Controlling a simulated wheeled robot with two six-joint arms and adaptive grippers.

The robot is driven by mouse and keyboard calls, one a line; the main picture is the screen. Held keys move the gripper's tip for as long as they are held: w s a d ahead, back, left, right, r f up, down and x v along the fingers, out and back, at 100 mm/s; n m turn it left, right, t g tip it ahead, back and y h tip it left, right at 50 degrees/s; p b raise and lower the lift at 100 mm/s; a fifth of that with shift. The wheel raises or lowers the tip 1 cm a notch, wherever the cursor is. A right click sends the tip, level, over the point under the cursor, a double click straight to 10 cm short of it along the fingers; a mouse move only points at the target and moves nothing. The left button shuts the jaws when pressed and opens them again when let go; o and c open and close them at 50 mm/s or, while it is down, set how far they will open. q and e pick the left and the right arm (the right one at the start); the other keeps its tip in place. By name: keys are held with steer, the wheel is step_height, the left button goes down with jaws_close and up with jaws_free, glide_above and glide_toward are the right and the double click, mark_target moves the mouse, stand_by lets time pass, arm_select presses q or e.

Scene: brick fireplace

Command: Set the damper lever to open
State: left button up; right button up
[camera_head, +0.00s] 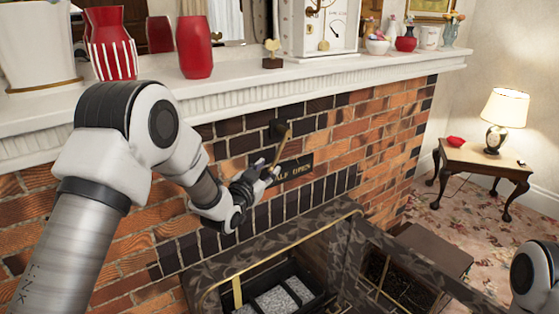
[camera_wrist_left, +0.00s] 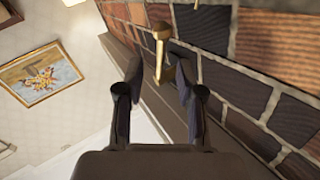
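The brass damper lever (camera_head: 281,146) comes out of a dark mount on the brick chimney breast and slants down to my left gripper (camera_head: 270,170). A dark plate (camera_head: 294,171) below the mount carries gold lettering; "LF OPEN" is readable and its left part is hidden by the gripper. In the left wrist view the lever (camera_wrist_left: 161,52), with a round knob, shows between the two fingers of my left gripper (camera_wrist_left: 157,68). The fingers are apart, with gaps on both sides of the lever. I cannot tell whether either finger touches it. My right gripper is out of view.
A white mantel (camera_head: 350,72) runs above, bearing red vases (camera_head: 193,48), a small ornament (camera_head: 272,55) and a clock (camera_head: 322,28). Below is the firebox with a brass-edged fender or hood (camera_head: 270,258). A lamp table (camera_head: 485,163) stands at the right.

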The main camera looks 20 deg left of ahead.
mark_target(277, 156)
arm_select(q)
steer(key=w, duration=0.2)
steer(key=w+p, duration=0.1)
steer(key=w, duration=0.1)
steer(key=w+d+r, duration=0.1)
steer(key=w, duration=0.2)
steer(key=shift+s+d+r, duration=0.1)
steer(key=shift+s+r, duration=0.05)
jaws_close()
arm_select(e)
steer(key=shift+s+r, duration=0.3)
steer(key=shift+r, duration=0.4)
